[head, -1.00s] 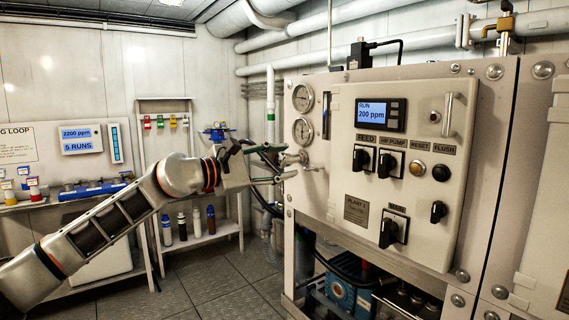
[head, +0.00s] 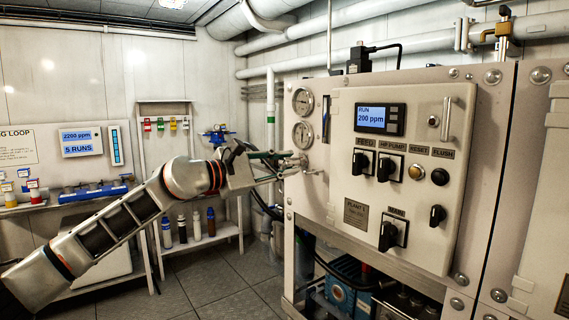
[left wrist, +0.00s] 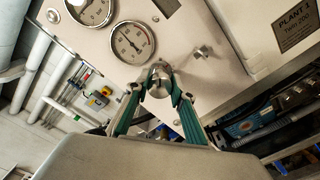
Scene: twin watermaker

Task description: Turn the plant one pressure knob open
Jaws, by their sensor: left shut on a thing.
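The pressure knob of plant one is a small round metal knob (left wrist: 159,79) on the panel, below the gauges in the left wrist view. In the head view, the metal valve fitting (head: 300,161) stands out from the left edge of the plant panel. My left gripper (head: 284,165) reaches it from the left. In the left wrist view, the green fingers of the left gripper (left wrist: 160,91) sit on both sides of the knob and are shut on it. The fingers hide part of the knob. My right gripper is not in view.
Two round gauges (head: 302,133) sit just above the knob. The panel (head: 345,180) carries a display (head: 380,117) reading 200 ppm and several black switches. A shelf with bottles (head: 205,238) stands behind my left arm. Floor (head: 215,280) is clear in front.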

